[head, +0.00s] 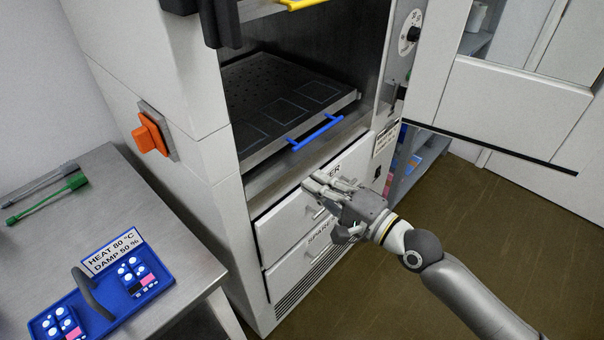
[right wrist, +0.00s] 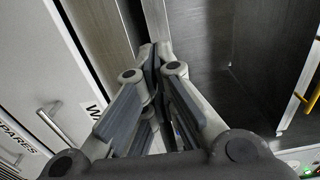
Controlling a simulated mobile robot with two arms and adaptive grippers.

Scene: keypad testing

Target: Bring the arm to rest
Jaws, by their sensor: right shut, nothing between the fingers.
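My right gripper (head: 318,184) is in front of the upper drawer of the tall white cabinet (head: 215,150), just below the open chamber. Its fingers are shut and empty; in the right wrist view the fingertips (right wrist: 155,52) meet near the chamber's lower edge. I cannot tell whether they touch the cabinet. My right arm (head: 465,290) reaches in from the lower right. My left gripper is not in view.
The chamber holds a dark perforated shelf (head: 268,85) with a blue handle (head: 315,132). The cabinet door (head: 510,105) stands open at right. A blue tray (head: 105,312) with keypads and a label lies on the metal table (head: 150,215). Brown floor (head: 480,210) is clear at right.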

